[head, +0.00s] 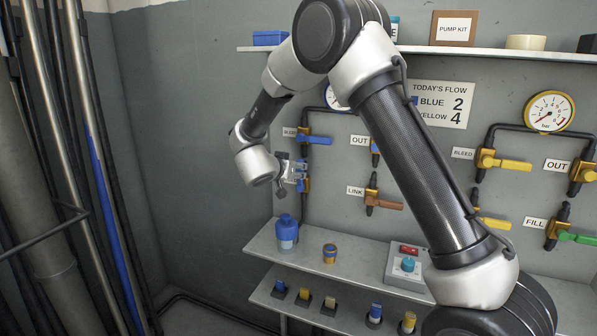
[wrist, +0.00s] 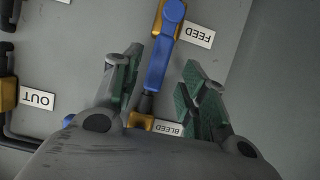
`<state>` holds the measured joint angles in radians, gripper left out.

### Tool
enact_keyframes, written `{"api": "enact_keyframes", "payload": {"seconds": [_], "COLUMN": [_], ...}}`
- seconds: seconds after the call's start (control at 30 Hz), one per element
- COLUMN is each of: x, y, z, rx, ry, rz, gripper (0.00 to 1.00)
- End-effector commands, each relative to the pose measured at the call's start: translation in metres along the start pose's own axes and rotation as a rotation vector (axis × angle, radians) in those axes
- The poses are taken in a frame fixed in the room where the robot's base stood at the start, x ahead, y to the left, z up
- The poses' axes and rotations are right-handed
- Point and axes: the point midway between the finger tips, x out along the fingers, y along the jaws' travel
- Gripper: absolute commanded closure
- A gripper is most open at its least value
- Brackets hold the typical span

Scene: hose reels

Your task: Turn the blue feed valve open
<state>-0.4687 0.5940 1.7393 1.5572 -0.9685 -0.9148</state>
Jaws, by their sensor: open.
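The blue feed valve handle (wrist: 160,62) hangs off its brass body (wrist: 157,25) beside the upside-down FEED label (wrist: 198,33) in the wrist view. It lies nearly in line with the dark pipe (wrist: 146,104), pointing toward the BLEED valve. My gripper (wrist: 162,68) is open, with one green-padded finger on each side of the handle and visible gaps at both sides. In the head view my gripper (head: 284,172) is at the left wall pipe, below the BLEED valve's blue handle (head: 320,140), and largely hides the feed valve.
Below my gripper a shelf (head: 262,243) carries a blue bottle (head: 286,232), a small yellow-blue tin (head: 329,254) and a control box (head: 407,266). The LINK valve's orange handle (head: 389,205) and OUT label (head: 359,141) are to the right. Open wall lies to the left.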

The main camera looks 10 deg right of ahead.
Motion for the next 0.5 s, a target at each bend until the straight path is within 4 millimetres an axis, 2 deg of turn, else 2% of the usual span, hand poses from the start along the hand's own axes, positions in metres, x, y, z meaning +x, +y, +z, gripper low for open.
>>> {"api": "enact_keyframes", "payload": {"seconds": [0.1, 0.23, 0.33, 0.5], "x": [-0.028, -0.050, -0.061, -0.067], "y": [-0.001, -0.001, -0.001, 0.000], "z": [0.000, 0.000, 0.000, 0.000], "rx": [-0.001, -0.001, 0.000, -0.001], "ry": [0.001, 0.001, 0.001, 0.001], "rz": [-0.003, -0.002, -0.001, 0.000], "gripper": [0.57, 0.57, 0.57, 0.57]}}
